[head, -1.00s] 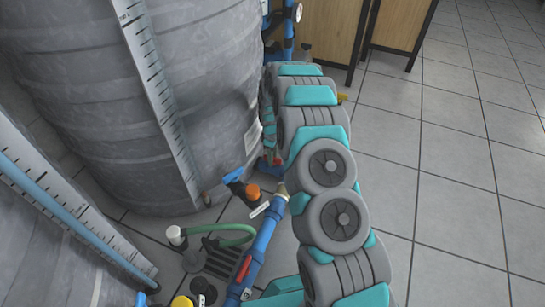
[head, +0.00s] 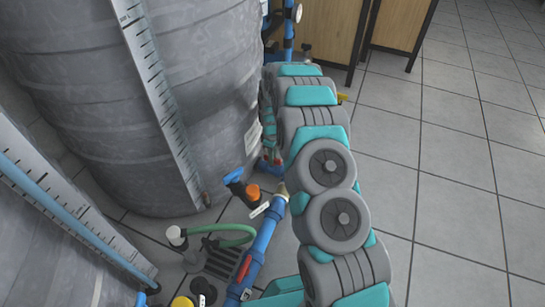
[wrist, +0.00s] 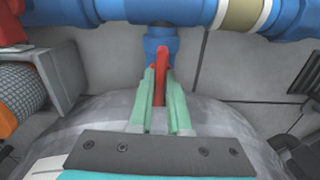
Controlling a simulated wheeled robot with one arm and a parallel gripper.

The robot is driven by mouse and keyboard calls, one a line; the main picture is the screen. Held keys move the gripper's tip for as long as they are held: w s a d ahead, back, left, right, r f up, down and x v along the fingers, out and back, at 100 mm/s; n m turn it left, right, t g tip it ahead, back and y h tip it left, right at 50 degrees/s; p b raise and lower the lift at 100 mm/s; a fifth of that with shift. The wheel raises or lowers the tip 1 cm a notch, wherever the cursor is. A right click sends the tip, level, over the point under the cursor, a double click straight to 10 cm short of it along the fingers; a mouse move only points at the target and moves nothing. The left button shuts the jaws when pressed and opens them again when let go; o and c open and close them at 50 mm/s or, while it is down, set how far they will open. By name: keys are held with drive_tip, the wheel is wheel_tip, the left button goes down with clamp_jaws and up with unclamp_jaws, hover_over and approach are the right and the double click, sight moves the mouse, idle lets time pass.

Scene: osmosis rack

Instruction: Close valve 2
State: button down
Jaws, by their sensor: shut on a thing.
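In the wrist view, a red valve handle (wrist: 160,66) stands in front of a blue valve body (wrist: 160,42) that joins a blue pipe (wrist: 180,10). My gripper (wrist: 160,82) has its two green fingers on either side of the red handle and is shut on it. The handle's lower part is between the fingers. No number label shows on this valve. In the head view my arm covers the gripper and the handle.
Large grey tanks (head: 100,100) stand at the left of the head view. A blue floor pipe (head: 262,240) with a red handle (head: 244,268) and a green hose (head: 232,234) lie near my arm. Wooden cabinets (head: 325,30) stand behind. Tiled floor (head: 470,180) is clear on the right.

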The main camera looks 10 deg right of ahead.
drive_tip(key=m+p, duration=0.1)
drive_tip(key=m, duration=0.2)
drive_tip(key=shift+r+m+p, duration=0.15)
drive_tip(key=shift+m+p, duration=0.15)
drive_tip(key=m+p, duration=0.1)
drive_tip(key=m, duration=0.3)
drive_tip(key=shift+m+p, duration=0.3)
drive_tip(key=m+p, duration=0.1)
drive_tip(key=m, duration=0.3)
drive_tip(key=shift+m, duration=0.3)
drive_tip(key=shift+m+p, duration=0.3)
drive_tip(key=shift+m, duration=2)
drive_tip(key=c, duration=0.9)
unclamp_jaws()
drive_tip(key=shift+o, duration=0.2)
